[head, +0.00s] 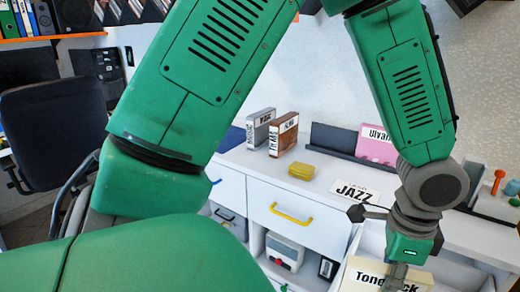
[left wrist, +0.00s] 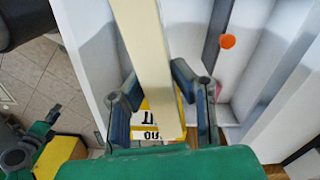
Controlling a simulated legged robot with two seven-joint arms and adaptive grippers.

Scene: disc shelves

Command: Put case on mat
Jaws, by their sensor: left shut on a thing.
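My left gripper (head: 398,276) reaches down at the lower right of the head view, shut on a cream case (head: 362,274) with dark lettering that starts "Tone". In the left wrist view, the gripper (left wrist: 163,105) has its two dark fingers on either side of the case's narrow cream edge (left wrist: 142,45). The case is over or in a white open compartment; its lower part is cut off in the head view. A dark blue flat patch (head: 231,139) at the counter's left end may be the mat. A green and dark part at the wrist view's lower left may be my right gripper.
On the white counter stand grey (head: 261,127) and brown (head: 284,134) cases, a small yellow block (head: 301,172), a "JAZZ" card (head: 355,191) and a pink case (head: 376,146) at a dark rack. A yellow-handled drawer (head: 292,213) is below. The counter's front middle looks clear.

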